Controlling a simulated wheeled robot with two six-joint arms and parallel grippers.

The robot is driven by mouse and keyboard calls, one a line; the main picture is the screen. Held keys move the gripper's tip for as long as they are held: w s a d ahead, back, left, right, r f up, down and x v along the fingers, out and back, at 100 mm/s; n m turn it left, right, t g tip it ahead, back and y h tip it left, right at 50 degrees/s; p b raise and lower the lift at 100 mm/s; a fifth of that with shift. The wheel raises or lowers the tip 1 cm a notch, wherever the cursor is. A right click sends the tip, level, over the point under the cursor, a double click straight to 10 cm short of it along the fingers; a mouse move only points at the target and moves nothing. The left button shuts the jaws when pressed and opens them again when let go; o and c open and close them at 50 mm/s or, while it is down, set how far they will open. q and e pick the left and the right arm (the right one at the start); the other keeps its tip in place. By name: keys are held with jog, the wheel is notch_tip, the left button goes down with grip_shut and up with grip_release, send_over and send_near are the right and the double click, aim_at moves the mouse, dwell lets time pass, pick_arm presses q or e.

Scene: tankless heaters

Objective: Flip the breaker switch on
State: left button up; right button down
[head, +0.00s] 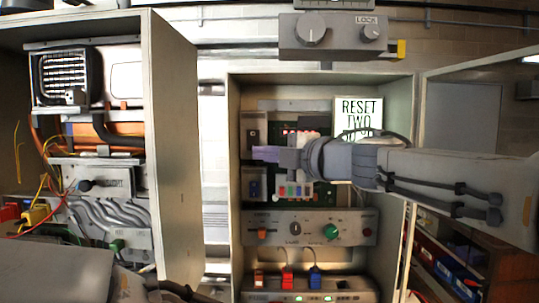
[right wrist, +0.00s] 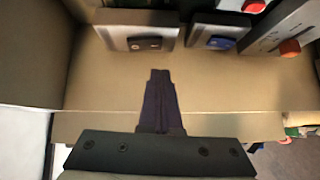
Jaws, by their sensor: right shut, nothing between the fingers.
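In the head view two small switch plates sit one above the other on the left inside the open middle cabinet. The upper plate (head: 254,133) has a black switch and the lower one (head: 254,187) a blue switch. The right wrist view shows the black switch (right wrist: 145,43) and the blue switch (right wrist: 220,43) side by side near the top. Which one is the breaker switch I cannot tell. My right gripper (head: 264,154) is shut and empty, its purplish fingertips in front of the gap between the plates. In the right wrist view the fingers (right wrist: 159,75) appear apart from both. My left gripper is not visible.
The cabinet's side walls (head: 235,200) bound the space around my right gripper. A control panel (head: 312,228) with knobs lies below, and a lit RESET sign (head: 358,113) is behind my arm. A grey LOCK box (head: 341,36) hangs above. Another open cabinet (head: 172,150) stands left.

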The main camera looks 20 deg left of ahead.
jog(key=f+b+v, duration=0.1)
jog(key=b+v, duration=0.2)
jog(key=v, duration=0.6)
jog(key=shift+s+d, duration=0.25)
jog(key=shift+d, duration=0.1)
jog(key=shift+f, duration=0.2)
